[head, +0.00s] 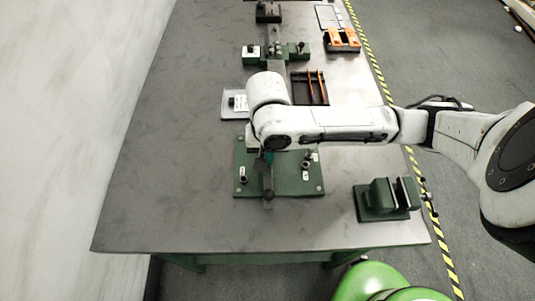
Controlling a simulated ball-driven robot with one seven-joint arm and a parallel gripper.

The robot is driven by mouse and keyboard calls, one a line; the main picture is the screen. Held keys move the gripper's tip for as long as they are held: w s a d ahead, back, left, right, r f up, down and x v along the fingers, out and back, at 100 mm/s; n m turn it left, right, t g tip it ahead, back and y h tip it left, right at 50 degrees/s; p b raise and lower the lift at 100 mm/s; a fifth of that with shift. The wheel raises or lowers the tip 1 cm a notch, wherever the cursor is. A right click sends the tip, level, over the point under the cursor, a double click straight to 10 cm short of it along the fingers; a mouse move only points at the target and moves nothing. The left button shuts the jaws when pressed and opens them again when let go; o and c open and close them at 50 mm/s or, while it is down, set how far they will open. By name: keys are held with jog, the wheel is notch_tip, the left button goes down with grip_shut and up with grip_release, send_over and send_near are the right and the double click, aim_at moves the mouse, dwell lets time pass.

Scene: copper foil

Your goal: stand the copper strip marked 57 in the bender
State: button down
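My arm reaches in from the right, and my gripper (267,160) hangs over the green plate, mostly hidden by my wrist. Its fingers are too small and covered to tell whether they are open or shut, or hold anything. The green plate (307,185) carries short posts and small white tags; it may be the bender. A dark bar (268,190) lies along its middle, below my gripper. Two thin orange-copper strips (322,87) show in a black rack (297,93) behind my arm. No number can be read on any strip, so I cannot tell which is marked 57.
A green vise (382,200) stands at the table's front right. A green fixture (252,53), an orange-and-black holder (343,40) and a white sheet (327,15) are at the back. A grey block with a white label (237,103) sits left of my arm. The table's left side (170,170) is clear.

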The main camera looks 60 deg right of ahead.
jog(key=c, duration=1.7)
grip_release()
jog(key=shift+r, duration=0.15)
jog(key=shift+r+p, duration=1.35)
jog(key=shift+p, duration=0.3)
jog(key=o, duration=0.6)
jog(key=shift+r+p, duration=2)
jog(key=shift+r, duration=0.05)
